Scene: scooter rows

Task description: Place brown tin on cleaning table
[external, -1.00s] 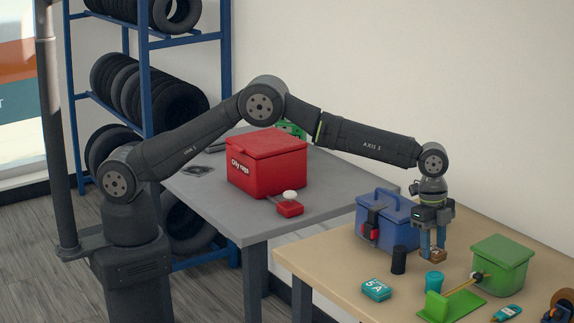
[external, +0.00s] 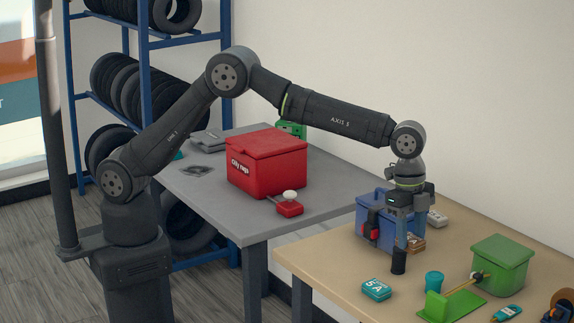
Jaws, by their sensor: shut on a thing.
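The brown tin (external: 417,244) shows at the fingertips of my gripper (external: 409,240), which is shut on it. The fingers hide part of the tin. It appears above the tan table (external: 345,255), in front of the blue toolbox's right end; the exact height cannot be told. A grey table (external: 200,190) stands to the left and farther back. Which of the two is the cleaning table is not marked.
A black cylinder (external: 398,262) stands close to the gripper, before the blue toolbox (external: 368,228). A red box (external: 266,163) and red item (external: 289,207) occupy the grey table.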

